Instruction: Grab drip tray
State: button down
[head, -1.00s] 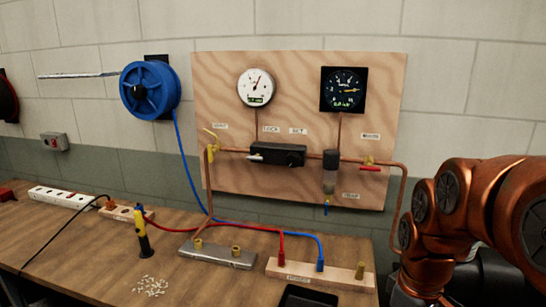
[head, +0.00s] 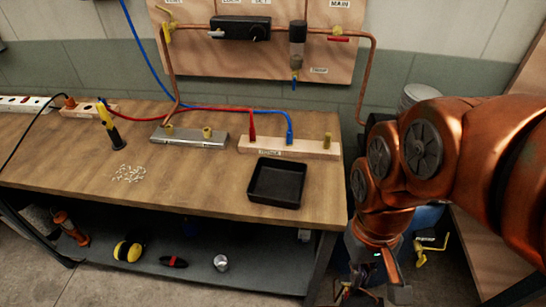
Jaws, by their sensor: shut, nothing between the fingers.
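The drip tray (head: 277,184) is a black, shallow, square tray. In the head view it lies on the wooden workbench (head: 200,195), near its front right edge, and looks empty. My gripper (head: 362,293) hangs at the bottom of the view, right of the bench and lower in the picture than the tray. It is apart from the tray, shut, and holds nothing. Its fingertips are small and dark, partly cut off by the frame edge.
A wooden block (head: 290,147) with red and blue plugs stands just behind the tray. A metal bar (head: 190,136) and a yellow-black tool (head: 110,128) stand to the left, near scattered small white pieces (head: 130,173). A lower shelf (head: 250,268) holds several items.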

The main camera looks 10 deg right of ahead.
aim_at(275, 182)
jog(key=u, duration=1.6)
jog(key=k, duration=0.9)
jog(key=u, duration=0.35)
